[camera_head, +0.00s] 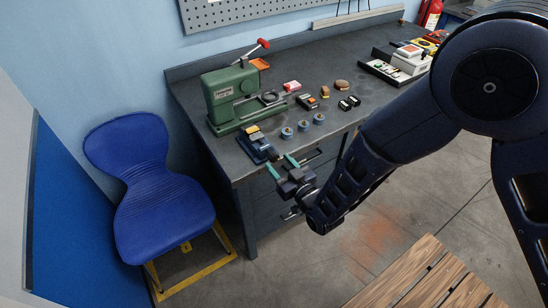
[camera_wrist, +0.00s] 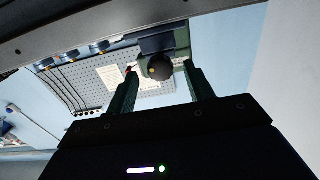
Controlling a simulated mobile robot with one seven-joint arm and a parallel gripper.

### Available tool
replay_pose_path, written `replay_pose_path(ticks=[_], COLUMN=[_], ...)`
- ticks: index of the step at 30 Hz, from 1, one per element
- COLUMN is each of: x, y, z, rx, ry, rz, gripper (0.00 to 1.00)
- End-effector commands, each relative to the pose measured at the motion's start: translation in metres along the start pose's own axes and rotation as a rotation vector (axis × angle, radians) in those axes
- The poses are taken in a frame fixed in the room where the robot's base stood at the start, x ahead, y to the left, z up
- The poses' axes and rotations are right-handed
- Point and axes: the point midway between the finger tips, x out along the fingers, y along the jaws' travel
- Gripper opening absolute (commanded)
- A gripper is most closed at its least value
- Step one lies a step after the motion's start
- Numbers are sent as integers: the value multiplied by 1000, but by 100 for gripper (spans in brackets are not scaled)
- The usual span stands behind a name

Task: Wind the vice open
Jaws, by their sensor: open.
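The vice (camera_head: 256,149) is a small dark blue one at the front left edge of the bench, with a yellowish piece at its top. In the wrist view the dark blue body of the vice (camera_wrist: 163,40) shows ahead, with a round dark knob at its near end. My gripper (camera_head: 281,163) is just in front of the vice, past the bench edge. Its two green fingers are open. In the wrist view the knob lies between the fingers of my gripper (camera_wrist: 160,82), with gaps on both sides. The vice jaws are too small to judge.
A green press (camera_head: 229,97) with a red-tipped lever stands behind the vice. Several blue-grey round pieces (camera_head: 303,126) lie to the right of the vice. A blue chair (camera_head: 160,205) stands left of the bench. A wooden slatted surface (camera_head: 428,282) is at the lower right.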

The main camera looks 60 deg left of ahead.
Motion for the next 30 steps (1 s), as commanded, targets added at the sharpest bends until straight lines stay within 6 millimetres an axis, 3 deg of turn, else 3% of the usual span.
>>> replay_pose_path(ticks=[3, 9, 20, 27, 30], x=[18, 34, 38, 38, 38], y=[0, 0, 0, 0, 0], z=[0, 0, 0, 0, 0], rx=[-1, -1, -1, -1, -2], ry=[0, -1, -1, -1, -1], rz=[0, -1, 0, 0, 0], gripper=[52, 52, 52, 8, 8])
